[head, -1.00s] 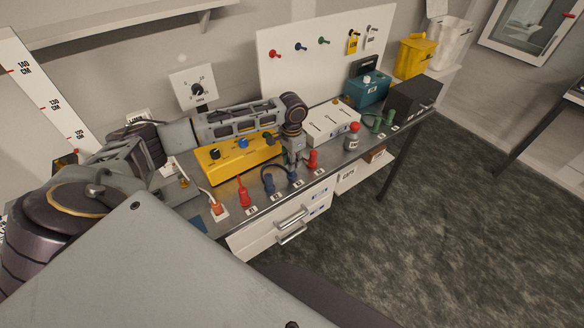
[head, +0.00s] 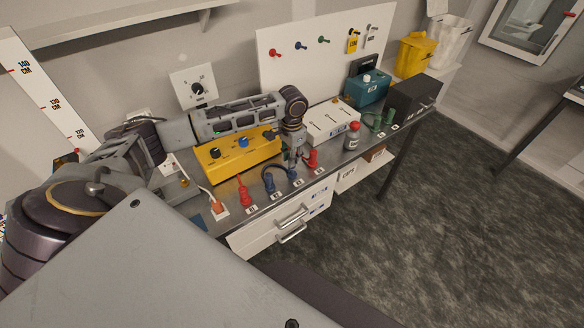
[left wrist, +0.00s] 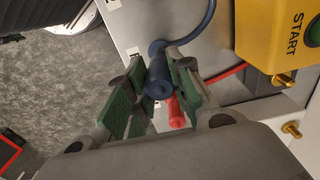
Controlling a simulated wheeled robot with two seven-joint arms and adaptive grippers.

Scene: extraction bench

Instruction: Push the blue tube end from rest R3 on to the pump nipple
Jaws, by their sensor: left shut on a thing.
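My left gripper (head: 297,160) reaches down over the row of rests at the bench's front edge. In the left wrist view the left gripper (left wrist: 152,92) has green-padded fingers on either side of a blue tube end (left wrist: 158,82) and is shut on it. The blue tube end (head: 293,173) also shows low in the head view, at the third rest from the left; I cannot tell whether it is lifted. Its blue tube (left wrist: 195,32) curves away from it. The yellow pump box (head: 232,160) stands behind; a brass nipple (left wrist: 285,78) shows beside its START marking. My right gripper is out of view.
A red tube end (head: 312,159) is close to the right of my fingers. Another blue end (head: 268,182) and a red end (head: 243,192) stand to the left. A white box (head: 330,123) and a red-capped bottle (head: 352,138) are to the right.

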